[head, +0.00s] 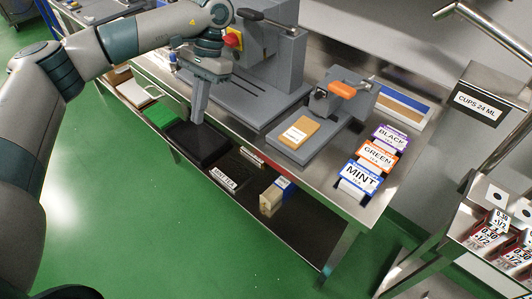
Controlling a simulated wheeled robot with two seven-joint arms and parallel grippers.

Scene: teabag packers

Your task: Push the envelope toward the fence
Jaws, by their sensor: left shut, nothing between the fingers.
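A small tan envelope (300,132) with a white label lies flat on the grey plate of a device with an orange handle (342,90). I cannot clearly tell which raised edge is the fence. My left gripper (198,119) points down, shut and empty, to the left of the envelope and well apart from it. Its fingertips show in front of a black tray (206,151); the picture does not settle their height above it. My right gripper is not in view.
A larger grey machine (262,62) with a red button stands behind my left gripper. Labelled BLACK, GREEN and MINT boxes (360,180) stand at the steel table's right end. A green tray (163,113) is at left. A CUPS bin (478,104) stands farther right.

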